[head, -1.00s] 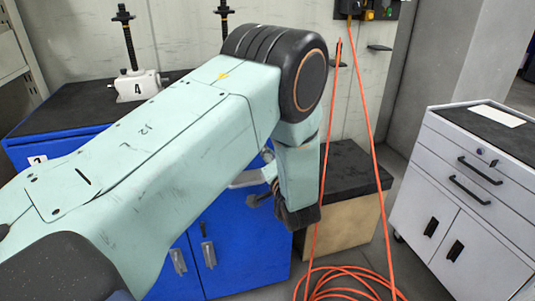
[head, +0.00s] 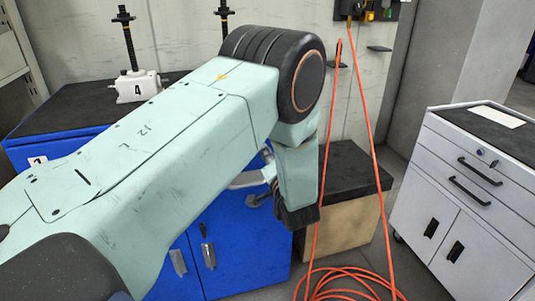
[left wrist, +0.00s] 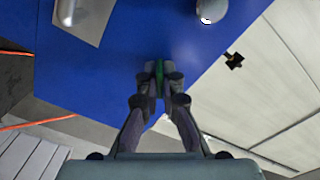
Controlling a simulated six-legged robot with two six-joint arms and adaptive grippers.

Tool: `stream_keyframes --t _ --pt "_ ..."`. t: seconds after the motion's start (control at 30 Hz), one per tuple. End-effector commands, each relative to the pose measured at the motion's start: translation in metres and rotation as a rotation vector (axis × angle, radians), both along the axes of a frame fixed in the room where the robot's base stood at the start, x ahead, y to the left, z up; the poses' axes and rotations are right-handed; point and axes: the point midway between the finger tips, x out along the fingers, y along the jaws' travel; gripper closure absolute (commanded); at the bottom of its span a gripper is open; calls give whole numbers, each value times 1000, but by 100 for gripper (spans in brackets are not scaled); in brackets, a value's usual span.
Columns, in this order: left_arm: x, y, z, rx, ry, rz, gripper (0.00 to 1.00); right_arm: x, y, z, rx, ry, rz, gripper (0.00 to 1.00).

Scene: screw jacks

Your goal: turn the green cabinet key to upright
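The green key (left wrist: 159,69) shows in the left wrist view as a thin green strip between my left fingertips, in front of the blue cabinet face (left wrist: 105,65). The fingers hide most of it, so its exact angle is hard to tell. My left gripper (left wrist: 160,76) has its two fingers closed in on the key from both sides. In the head view the blue cabinet (head: 240,250) stands behind my left arm, and the arm hides the key and most of the gripper. My right gripper is not in view.
A white screw jack (head: 137,88) marked 4 stands on the cabinet's dark top. An orange hose (head: 345,285) hangs and coils on the floor. A black-topped box (head: 345,225) stands right of the cabinet, and a white drawer cabinet (head: 460,190) stands farther right.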

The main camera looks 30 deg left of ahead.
Motion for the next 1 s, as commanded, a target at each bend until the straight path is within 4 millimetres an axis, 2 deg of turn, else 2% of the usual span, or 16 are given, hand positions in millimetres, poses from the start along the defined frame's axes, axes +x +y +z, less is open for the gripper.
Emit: stream_keyframes --t 0.37,1.0 --pt "0 0 0 -59 -69 0 100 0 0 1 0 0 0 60" --pt "-2 2 1 -422 -493 1 100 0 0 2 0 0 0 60"
